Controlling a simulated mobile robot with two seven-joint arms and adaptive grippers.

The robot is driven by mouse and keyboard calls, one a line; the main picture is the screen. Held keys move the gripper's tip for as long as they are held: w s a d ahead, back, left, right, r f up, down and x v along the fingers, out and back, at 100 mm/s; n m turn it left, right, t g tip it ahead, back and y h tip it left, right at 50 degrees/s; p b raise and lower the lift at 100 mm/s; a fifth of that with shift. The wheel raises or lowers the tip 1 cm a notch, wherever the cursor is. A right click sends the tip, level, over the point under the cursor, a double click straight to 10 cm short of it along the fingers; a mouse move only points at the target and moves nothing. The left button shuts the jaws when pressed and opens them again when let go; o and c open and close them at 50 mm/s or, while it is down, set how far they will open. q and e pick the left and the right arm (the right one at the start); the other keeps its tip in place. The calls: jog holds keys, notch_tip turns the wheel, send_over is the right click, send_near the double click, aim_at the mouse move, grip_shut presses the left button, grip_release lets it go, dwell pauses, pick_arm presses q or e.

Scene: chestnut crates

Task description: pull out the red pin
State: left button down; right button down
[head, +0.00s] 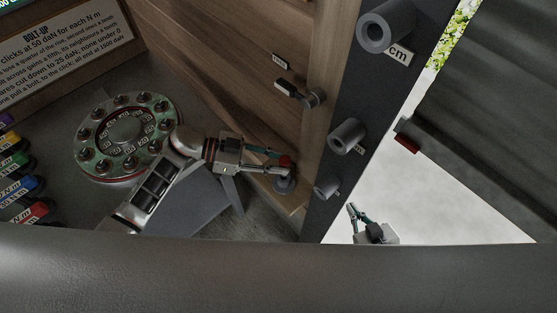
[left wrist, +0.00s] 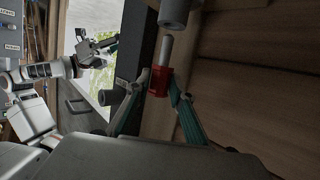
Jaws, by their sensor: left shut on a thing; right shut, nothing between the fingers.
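The red pin has a red head (head: 286,161) at the lower end of the wooden panel. My left gripper (head: 283,160) is shut on this head. In the left wrist view the red head (left wrist: 159,82) sits between my two fingertips, and a bare silver shaft (left wrist: 167,50) runs from it toward a grey cylinder (left wrist: 173,12). My right gripper (head: 354,212) is shut and empty, low in the head view, right of the dark post.
A dark post (head: 350,110) carries several grey tubes of different sizes. A small black-handled part (head: 288,88) juts from the wooden panel. A round bolted flange (head: 125,135) lies left of my left arm. A red block (head: 406,143) is at the right.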

pick_arm(q)
jog(key=shift+p, duration=0.55)
dwell(0.9)
dwell(0.4)
jog(key=shift+f+b, duration=0.55)
jog(key=shift+f, duration=0.6)
jog(key=shift+r, duration=0.1)
jog(key=shift+r+p, duration=0.7)
jog(key=shift+p, duration=0.4)
dwell(0.4)
dwell(0.8)
